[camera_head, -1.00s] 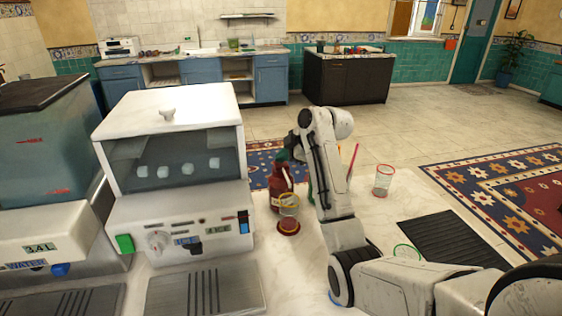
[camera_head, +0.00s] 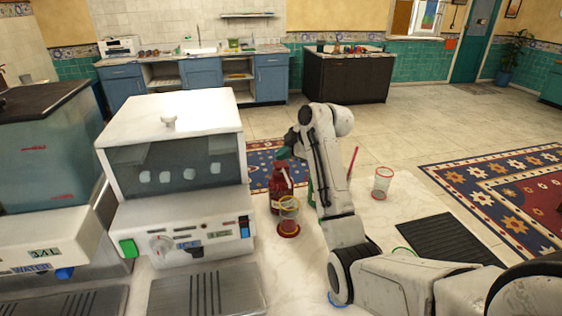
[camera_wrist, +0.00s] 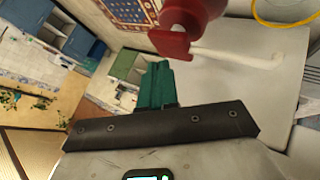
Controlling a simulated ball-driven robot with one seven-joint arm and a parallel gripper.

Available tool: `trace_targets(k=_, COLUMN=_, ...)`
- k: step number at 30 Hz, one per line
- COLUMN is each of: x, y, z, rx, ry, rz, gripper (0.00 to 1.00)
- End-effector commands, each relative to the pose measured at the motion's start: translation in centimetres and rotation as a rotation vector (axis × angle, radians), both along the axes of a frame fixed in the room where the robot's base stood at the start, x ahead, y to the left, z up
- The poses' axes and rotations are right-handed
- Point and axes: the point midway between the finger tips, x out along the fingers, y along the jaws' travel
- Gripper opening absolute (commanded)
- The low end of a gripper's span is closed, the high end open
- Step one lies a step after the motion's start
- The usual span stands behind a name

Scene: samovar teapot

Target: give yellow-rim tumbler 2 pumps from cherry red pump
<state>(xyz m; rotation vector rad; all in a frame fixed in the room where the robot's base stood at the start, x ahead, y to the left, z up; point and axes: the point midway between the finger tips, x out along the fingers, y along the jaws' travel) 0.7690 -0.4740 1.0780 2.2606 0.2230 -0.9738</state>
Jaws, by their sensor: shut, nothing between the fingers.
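The cherry red pump (camera_head: 281,188) is a dark red bottle standing on the white counter, right of the white machine. The yellow-rim tumbler (camera_head: 288,213) is clear and stands just in front of it, over a red disc. My gripper (camera_head: 284,154) is shut and empty, with its green fingers close to the top of the pump. In the wrist view the fingers (camera_wrist: 156,85) are just beside the red pump head (camera_wrist: 172,43); whether they touch is unclear. Part of the yellow rim (camera_wrist: 285,18) shows at the top right there.
A red-rim tumbler (camera_head: 382,182) stands right of my arm. A green rim (camera_head: 403,251) shows partly behind my arm. A pink stick (camera_head: 352,160) and something green are close behind my arm. The white machine (camera_head: 175,150) blocks the left. A black ribbed mat (camera_head: 450,240) lies at right.

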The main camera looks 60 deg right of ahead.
Motion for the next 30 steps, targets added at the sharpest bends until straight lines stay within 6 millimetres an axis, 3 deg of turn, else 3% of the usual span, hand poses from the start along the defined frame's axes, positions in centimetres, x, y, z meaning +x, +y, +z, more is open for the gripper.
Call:
trace_targets(k=13, x=0.0, y=0.0, z=0.7, rx=-0.002, ry=-0.003, rz=0.000, gripper=0.00)
trace_targets(k=30, x=0.1, y=0.0, z=5.4, rx=-0.002, ry=-0.003, rz=0.000, gripper=0.00)
